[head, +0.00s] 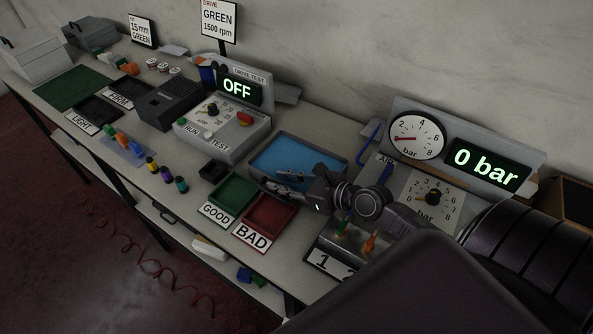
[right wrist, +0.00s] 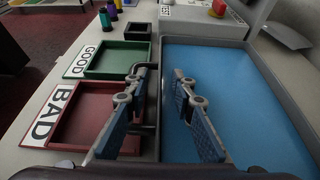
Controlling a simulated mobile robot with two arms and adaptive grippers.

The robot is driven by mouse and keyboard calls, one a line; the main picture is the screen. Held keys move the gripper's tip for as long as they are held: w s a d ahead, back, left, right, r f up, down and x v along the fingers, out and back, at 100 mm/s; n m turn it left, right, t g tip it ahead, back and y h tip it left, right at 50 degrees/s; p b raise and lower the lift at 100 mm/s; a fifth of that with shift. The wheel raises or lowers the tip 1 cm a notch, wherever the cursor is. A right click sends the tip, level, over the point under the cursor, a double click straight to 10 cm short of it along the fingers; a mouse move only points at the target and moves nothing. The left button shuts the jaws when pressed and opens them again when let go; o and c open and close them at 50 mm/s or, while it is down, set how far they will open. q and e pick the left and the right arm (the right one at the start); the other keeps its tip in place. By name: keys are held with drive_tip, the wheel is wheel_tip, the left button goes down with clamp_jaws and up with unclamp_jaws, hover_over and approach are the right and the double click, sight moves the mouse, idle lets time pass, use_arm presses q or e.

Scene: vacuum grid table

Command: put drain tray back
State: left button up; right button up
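No tray is labelled as the drain tray; the likeliest is the grey-walled tray with a blue floor (head: 300,155), lying flat on the table and empty. It fills the right of the right wrist view (right wrist: 228,85). A dark bent handle (right wrist: 149,67) shows at its left wall, partly hidden by a finger. My right gripper (head: 286,181) is open over that wall. In the right wrist view its two fingers (right wrist: 163,108) stand apart, one on each side of the wall, with nothing clearly held. I cannot tell whether they touch it. My left gripper is not in view.
The green GOOD tray (head: 233,194) and red BAD tray (head: 268,213) lie just left. The drive tester (head: 222,125) stands behind left. The air gauge panel (head: 432,195) stands to the right, near my right arm. A small black box (head: 212,170) sits beside the GOOD tray.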

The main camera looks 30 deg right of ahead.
drive_tip(key=shift+w, duration=0.1)
clamp_jaws()
drive_tip(key=shift+r, duration=0.15)
idle(0.4)
